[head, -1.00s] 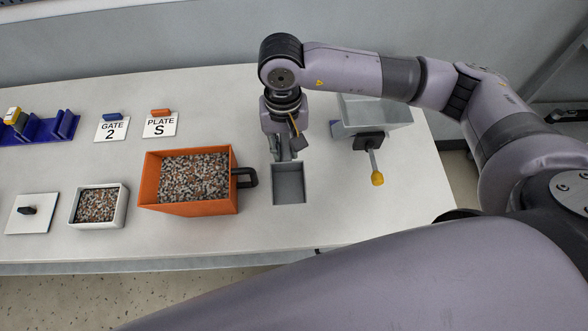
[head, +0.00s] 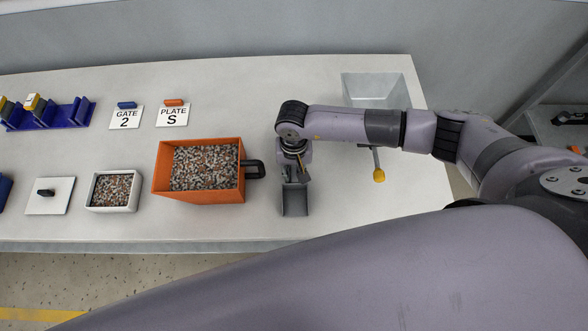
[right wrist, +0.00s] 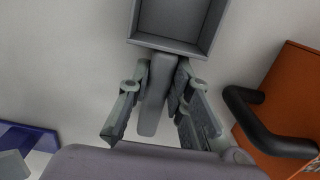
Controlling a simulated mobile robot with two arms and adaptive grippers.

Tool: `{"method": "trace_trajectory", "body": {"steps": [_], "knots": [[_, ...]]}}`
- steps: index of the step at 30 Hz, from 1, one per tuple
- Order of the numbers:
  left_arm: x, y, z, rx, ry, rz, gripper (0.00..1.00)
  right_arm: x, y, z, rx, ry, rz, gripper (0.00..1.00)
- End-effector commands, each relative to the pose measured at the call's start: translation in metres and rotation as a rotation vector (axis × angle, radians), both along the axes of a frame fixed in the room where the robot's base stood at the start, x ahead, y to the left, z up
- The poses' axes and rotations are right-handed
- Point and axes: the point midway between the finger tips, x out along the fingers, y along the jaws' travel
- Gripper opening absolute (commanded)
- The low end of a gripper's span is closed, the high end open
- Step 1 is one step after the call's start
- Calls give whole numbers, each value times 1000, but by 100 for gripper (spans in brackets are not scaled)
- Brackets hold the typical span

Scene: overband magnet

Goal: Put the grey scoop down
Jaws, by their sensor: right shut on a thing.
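The grey scoop (head: 295,201) is at the right of the orange bin, low over the white table or on it; I cannot tell if it touches. In the right wrist view its open tray (right wrist: 175,20) points up the picture and its handle (right wrist: 152,105) runs back between my fingers. My right gripper (head: 295,176) is shut on the handle; its two fingers also show in the right wrist view (right wrist: 160,100). My left gripper is not in view.
The orange bin (head: 158,180) of mixed granules has a black handle (head: 256,169) close to the scoop's left. A white tray (head: 112,208), lidded plate (head: 48,196), blue rack (head: 75,115) and two cards stand left. A grey hopper (head: 375,88) and yellow-tipped lever (head: 379,175) are right.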

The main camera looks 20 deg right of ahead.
Motion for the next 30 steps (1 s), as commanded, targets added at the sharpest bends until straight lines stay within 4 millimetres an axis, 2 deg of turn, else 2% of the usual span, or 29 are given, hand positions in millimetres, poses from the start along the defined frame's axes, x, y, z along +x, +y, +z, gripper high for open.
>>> {"method": "trace_trajectory", "body": {"steps": [8,9,18,30], "knots": [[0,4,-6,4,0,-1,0,0,0,-4,1,0,0,0],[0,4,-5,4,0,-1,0,0,0,-3,0,1,0,20],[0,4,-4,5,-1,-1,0,0,0,-2,0,1,0,39],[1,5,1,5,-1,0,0,1,0,4,1,-1,-1,39]]}}
